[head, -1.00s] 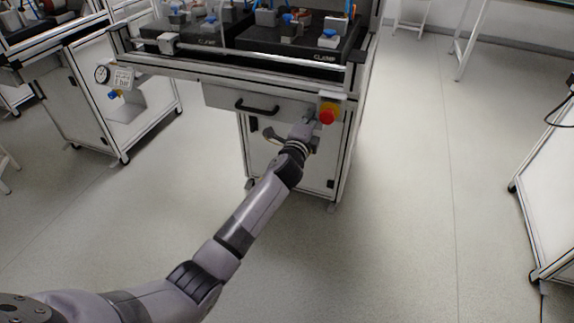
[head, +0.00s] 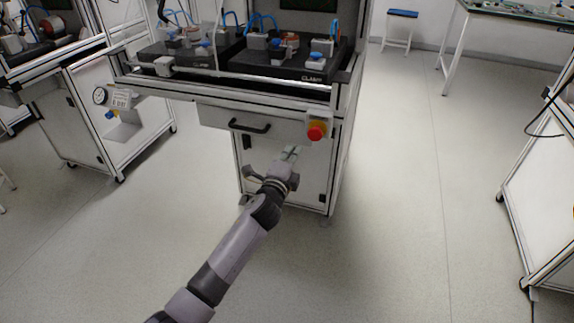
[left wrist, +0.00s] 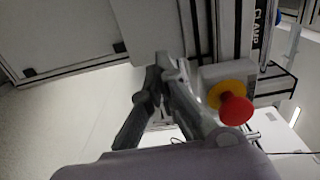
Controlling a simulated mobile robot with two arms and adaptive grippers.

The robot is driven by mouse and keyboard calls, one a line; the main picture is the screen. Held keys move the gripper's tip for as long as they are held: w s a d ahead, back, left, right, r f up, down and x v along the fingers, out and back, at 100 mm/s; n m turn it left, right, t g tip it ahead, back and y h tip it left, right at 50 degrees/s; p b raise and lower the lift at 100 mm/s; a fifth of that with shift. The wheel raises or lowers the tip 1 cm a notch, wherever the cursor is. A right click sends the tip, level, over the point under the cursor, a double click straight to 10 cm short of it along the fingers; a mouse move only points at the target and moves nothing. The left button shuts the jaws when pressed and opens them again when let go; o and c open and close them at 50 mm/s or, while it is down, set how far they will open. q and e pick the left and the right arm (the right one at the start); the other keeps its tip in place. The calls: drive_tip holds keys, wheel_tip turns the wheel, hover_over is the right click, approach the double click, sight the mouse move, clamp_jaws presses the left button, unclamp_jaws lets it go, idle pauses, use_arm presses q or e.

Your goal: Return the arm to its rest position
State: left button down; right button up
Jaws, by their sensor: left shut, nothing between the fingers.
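My left arm reaches in from the bottom of the head view, and its left gripper (head: 290,153) is in front of the workbench cabinet, below the drawer. The gripper is shut and empty, apart from the red emergency-stop button (head: 316,131), which is up and to its right. In the left wrist view the shut fingers (left wrist: 160,62) are in the middle, and the red button (left wrist: 235,108) with its yellow collar shows to their right. My right gripper is not in view.
The workbench (head: 215,114) has a drawer with a black handle (head: 249,126) and clamp fixtures on top. A second bench stands at left, a white cabinet (head: 545,195) at right. The floor (head: 400,220) between is clear.

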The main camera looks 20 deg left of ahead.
use_arm(q)
drive_tip(key=s+a+f+n+g+y, duration=0.15)
drive_tip(key=s+f+n+g, duration=0.5)
drive_tip(key=s+f, duration=1)
drive_tip(key=s+a+f+n+g, duration=0.2)
drive_tip(key=s+f+n+g, duration=0.45)
drive_tip(key=s+f, duration=1)
drive_tip(key=s+a+f+n+g+p, duration=0.1)
drive_tip(key=s+f+g+p, duration=0.1)
drive_tip(key=s+p, duration=0.6)
drive_tip(key=s+a+f+n+g+p, duration=0.1)
drive_tip(key=s+f+p, duration=0.3)
drive_tip(key=s, duration=1.8)
drive_tip(key=n+g+h+p, duration=0.1)
drive_tip(key=p, duration=0.4)
drive_tip(key=shift+s+f, duration=0.25)
drive_tip(key=shift+s, duration=0.05)
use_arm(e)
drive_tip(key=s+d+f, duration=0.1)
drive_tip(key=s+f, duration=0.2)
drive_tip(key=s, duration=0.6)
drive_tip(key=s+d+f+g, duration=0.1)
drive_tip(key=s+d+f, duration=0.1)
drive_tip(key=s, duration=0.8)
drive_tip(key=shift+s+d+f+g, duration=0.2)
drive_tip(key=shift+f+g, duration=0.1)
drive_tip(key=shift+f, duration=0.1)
